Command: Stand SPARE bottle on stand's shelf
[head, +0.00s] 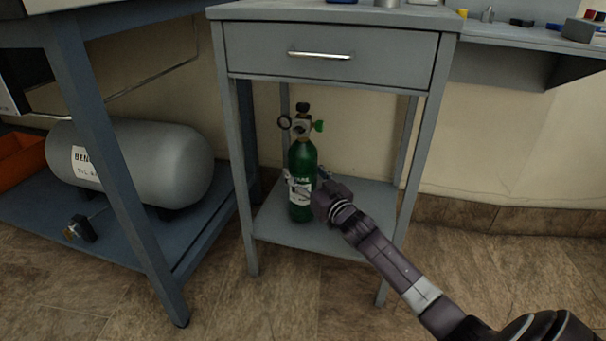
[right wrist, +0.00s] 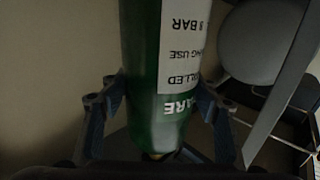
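The green SPARE bottle (head: 302,160), with a white label and a valve with a gauge on top, is upright inside the grey stand (head: 335,40). Its base appears at the stand's lower shelf (head: 342,238); a small gap under it cannot be ruled out. My right gripper (head: 303,190) reaches in from the right, with its fingers around the lower body of the bottle. In the right wrist view the bottle (right wrist: 150,60) appears upside down, with a finger close against each side. My left gripper is out of view.
The stand's drawer (head: 330,55) is above the bottle, and its legs flank the shelf. A grey tank (head: 150,160) lies on the blue bench's lower shelf at left. Bare shelf lies to the right of the bottle. A wall bench (head: 520,38) is at upper right.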

